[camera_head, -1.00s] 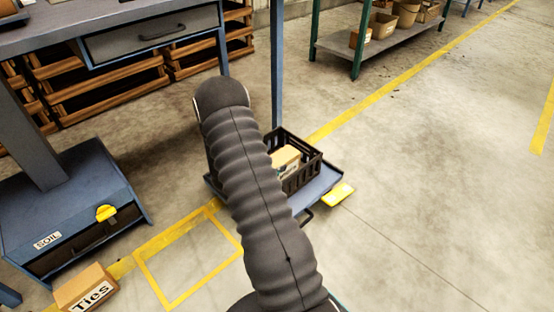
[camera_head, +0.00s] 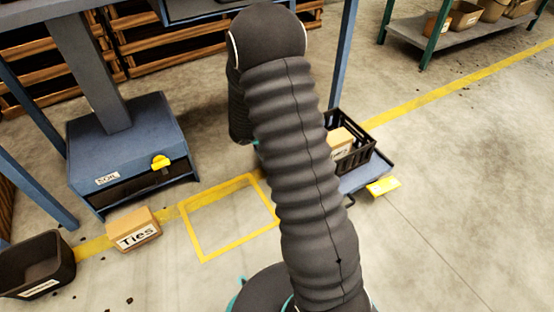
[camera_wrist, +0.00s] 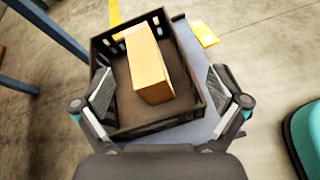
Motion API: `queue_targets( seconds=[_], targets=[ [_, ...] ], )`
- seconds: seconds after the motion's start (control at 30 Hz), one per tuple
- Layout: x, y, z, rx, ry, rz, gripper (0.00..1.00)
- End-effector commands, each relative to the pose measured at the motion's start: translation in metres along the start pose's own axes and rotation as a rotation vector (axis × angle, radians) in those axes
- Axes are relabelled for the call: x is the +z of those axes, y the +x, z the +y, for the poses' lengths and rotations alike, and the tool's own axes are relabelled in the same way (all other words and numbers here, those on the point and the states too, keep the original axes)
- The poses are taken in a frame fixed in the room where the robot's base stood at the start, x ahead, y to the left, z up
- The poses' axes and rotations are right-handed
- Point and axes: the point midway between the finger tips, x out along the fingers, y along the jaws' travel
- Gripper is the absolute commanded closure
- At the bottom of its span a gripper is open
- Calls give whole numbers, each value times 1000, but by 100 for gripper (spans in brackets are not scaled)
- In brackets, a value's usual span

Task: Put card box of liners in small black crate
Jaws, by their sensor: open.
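A tan card box (camera_head: 341,139) is inside the small black crate (camera_head: 365,156), partly hidden behind my arm in the head view. Its label is too small to read, so I cannot confirm that it holds liners. My gripper (camera_wrist: 160,88) is open and empty. Its fingers are spread wide on the left and right of the crate, with the box between and beyond them. The head view hides the gripper behind my arm.
The crate stands on a low blue platform (camera_head: 366,180) with a yellow tab (camera_head: 383,187). A card box marked Ties (camera_head: 134,229) and a dark bin (camera_head: 38,264) are on the floor at left. A blue soil drawer unit (camera_head: 127,150) stands behind them.

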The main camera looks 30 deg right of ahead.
Motion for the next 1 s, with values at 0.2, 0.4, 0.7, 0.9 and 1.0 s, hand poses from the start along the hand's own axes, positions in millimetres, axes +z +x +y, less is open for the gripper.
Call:
queue_targets(
  seconds=[0.2,0.4,0.7,0.9,1.0],
  targets=[
    [57,-46,-31,-117,273,130,3],
    [93,-89,-65,-221,513,276,3],
    [126,-155,-118,-368,851,537,3],
    [141,-200,-151,-467,1056,738,3],
    [147,-223,-167,-516,1150,847,3]
  ],
)
